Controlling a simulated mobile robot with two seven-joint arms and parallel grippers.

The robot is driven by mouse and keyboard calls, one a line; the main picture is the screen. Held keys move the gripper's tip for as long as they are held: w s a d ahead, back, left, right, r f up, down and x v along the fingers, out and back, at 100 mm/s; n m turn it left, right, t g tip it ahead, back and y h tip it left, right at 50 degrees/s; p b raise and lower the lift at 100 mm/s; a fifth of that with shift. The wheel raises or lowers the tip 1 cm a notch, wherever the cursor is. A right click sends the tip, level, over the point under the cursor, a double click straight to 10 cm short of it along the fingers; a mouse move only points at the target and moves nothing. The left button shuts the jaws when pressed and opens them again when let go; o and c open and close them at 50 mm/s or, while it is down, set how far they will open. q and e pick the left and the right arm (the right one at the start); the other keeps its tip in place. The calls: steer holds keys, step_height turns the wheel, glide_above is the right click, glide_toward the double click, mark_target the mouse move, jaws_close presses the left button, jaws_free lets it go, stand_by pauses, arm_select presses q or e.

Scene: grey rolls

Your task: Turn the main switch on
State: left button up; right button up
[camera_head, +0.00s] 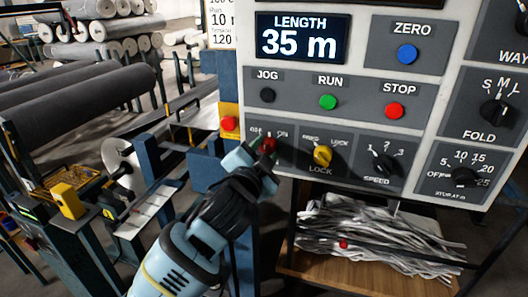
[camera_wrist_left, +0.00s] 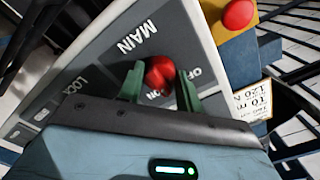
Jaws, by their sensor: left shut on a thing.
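The main switch (camera_head: 268,145) is a red knob at the lower left of the grey control panel (camera_head: 358,75), with OFF and ON marks above it. In the left wrist view the red knob (camera_wrist_left: 160,72) sits between the two green fingers of my left gripper (camera_wrist_left: 160,88), beside the MAIN label. My left gripper (camera_head: 262,152) is shut on the knob, and its fingers hide part of it in the head view. I cannot tell exactly which mark the knob points to. My right gripper is not in view.
A yellow lock knob (camera_head: 322,156) stands just right of the main switch. A red button on a yellow box (camera_head: 229,123) is close on the left. Green run (camera_head: 328,102) and red stop (camera_head: 395,111) buttons are above. A shelf with grey strips (camera_head: 370,240) lies below.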

arm_select(q)
steer(key=m, duration=0.4)
steer(key=shift+m, duration=2.2)
steer(key=o, duration=1)
steer(key=shift+s, duration=0.1)
steer(key=v, duration=0.7)
steer(key=shift+s+a, duration=0.15)
steer(key=shift+s, duration=0.15)
